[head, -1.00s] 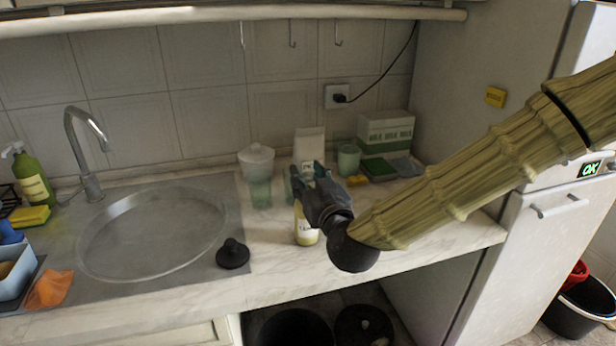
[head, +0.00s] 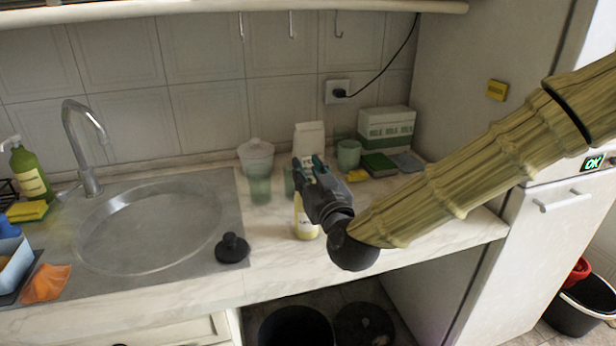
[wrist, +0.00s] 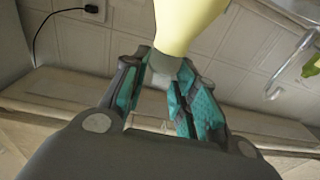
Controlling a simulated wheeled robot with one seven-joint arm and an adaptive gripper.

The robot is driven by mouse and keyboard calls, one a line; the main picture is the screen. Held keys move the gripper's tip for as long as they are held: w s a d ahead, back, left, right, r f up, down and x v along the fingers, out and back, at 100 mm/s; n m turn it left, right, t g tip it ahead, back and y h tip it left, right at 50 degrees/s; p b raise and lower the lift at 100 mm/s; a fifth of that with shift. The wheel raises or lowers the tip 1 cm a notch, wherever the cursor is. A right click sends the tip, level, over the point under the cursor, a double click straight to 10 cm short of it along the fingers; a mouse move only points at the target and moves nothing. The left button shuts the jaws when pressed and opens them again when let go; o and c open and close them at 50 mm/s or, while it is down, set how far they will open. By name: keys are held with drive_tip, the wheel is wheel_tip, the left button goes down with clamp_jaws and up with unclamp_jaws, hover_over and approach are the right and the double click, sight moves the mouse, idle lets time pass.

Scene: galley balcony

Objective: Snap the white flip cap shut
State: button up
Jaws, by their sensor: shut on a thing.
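The bottle (head: 306,224) is pale yellow with a label and stands upright on the marble counter. My gripper (head: 307,172) is at its top and hides the upper part. Whether the flip lid is up or down is hidden by the fingers and too small to tell.
A lidded translucent jar (head: 257,165), a white carton (head: 310,138), a green cup (head: 348,154) and a green-and-white box (head: 387,126) stand behind. A black plug (head: 232,248) lies left, by the round sink (head: 148,228). The counter front is clear.

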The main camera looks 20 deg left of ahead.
drive_tip(key=shift+s+f+t+b, duration=0.1)
drive_tip(key=shift+f+t+b, duration=0.2)
drive_tip(key=shift+b, duration=0.25)
drive_tip(key=shift+r, duration=0.2)
drive_tip(key=o, duration=0.7)
drive_tip(key=shift+o, duration=0.2)
drive_tip(key=shift+d, duration=0.1)
drive_tip(key=v, duration=1.2)
drive_tip(key=shift+f, duration=0.15)
drive_tip(key=shift+c, duration=0.3)
